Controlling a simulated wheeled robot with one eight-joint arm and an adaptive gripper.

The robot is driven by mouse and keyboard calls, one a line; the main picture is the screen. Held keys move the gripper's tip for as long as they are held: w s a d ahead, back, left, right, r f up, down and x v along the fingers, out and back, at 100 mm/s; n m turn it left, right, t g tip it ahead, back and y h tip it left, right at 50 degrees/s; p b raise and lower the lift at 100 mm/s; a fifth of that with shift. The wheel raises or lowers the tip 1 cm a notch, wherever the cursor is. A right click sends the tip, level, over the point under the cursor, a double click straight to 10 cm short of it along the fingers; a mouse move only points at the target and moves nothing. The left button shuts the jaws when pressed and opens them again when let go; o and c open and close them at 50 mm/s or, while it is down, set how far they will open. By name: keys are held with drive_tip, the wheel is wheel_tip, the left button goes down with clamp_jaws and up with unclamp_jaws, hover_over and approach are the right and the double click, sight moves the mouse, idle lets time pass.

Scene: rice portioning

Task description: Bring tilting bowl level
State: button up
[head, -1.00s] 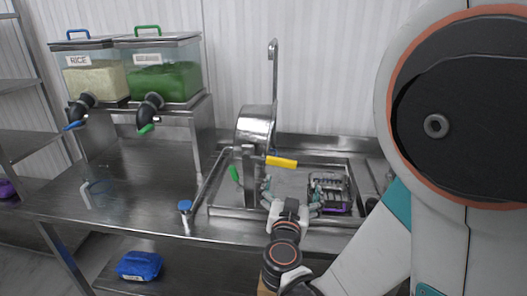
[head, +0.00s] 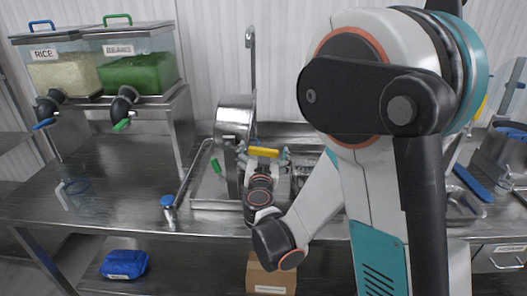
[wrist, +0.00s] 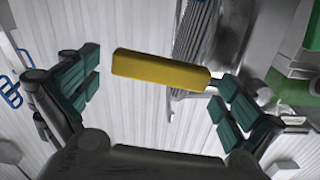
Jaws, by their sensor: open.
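The steel tilting bowl (head: 235,116) hangs tipped on its stand at the back of the counter. Its yellow handle (head: 263,152) sticks out to the right, and a green handle (head: 215,165) is lower on the left. My gripper (head: 266,163) is just in front of and below the yellow handle. In the wrist view my gripper (wrist: 155,86) is open, and the yellow handle (wrist: 160,70) lies across the gap between the green-padded fingers. The fingers are not closed on it. The inside of the bowl is hidden.
Rice (head: 63,67) and green-filled (head: 137,66) dispensers stand on a rack at left. A clear jug (head: 77,192) and blue-topped item (head: 168,203) are on the counter. My arm hides much of the sink area. A box (head: 270,279) sits below the counter.

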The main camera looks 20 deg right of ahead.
drive_tip(key=shift+w+d, duration=0.2)
drive_tip(key=shift+w, duration=0.35)
drive_tip(key=c, duration=1.5)
drive_tip(key=shift+r, duration=0.1)
drive_tip(key=shift+c, duration=0.2)
